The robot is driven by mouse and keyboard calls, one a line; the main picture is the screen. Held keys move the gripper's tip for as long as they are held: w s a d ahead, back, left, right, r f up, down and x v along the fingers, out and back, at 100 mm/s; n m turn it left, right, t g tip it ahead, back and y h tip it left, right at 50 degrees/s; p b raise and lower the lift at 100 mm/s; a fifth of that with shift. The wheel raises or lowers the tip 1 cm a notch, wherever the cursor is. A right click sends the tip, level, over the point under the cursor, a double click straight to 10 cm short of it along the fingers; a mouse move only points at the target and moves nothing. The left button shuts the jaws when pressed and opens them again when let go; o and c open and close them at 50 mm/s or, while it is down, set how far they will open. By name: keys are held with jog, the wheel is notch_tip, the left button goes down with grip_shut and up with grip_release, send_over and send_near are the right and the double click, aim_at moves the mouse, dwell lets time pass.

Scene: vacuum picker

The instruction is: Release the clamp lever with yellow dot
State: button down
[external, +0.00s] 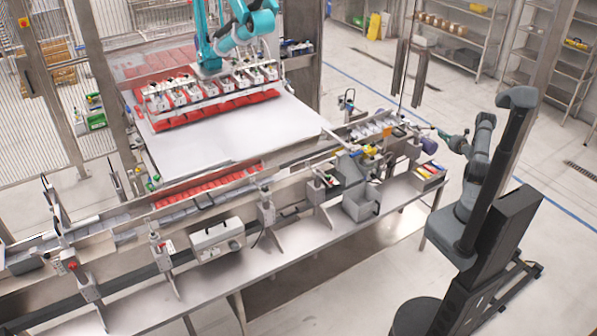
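My gripper (442,134) is at the end of my arm on the right, over the far right end of the conveyor line. It is too small in the external view to tell whether it is open or shut. No clamp lever with a yellow dot can be made out for sure. Small yellow parts (370,151) show on the line, left of my gripper. Stands with small levers or knobs line the front of the conveyor, among them a red-topped one (72,265) at the left and another (328,183) nearer the right.
A long metal bench (290,240) carries the conveyor. A grey bin (361,203) and a box of coloured items (430,172) stand at its right end. A teal industrial arm (210,55) holds a picker over a white sheet (235,130). Floor around my base is mostly clear.

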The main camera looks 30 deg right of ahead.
aim_at(432, 129)
jog(key=shift+p+x, duration=1)
jog(key=shift+x, duration=2)
jog(key=shift+f, duration=0.1)
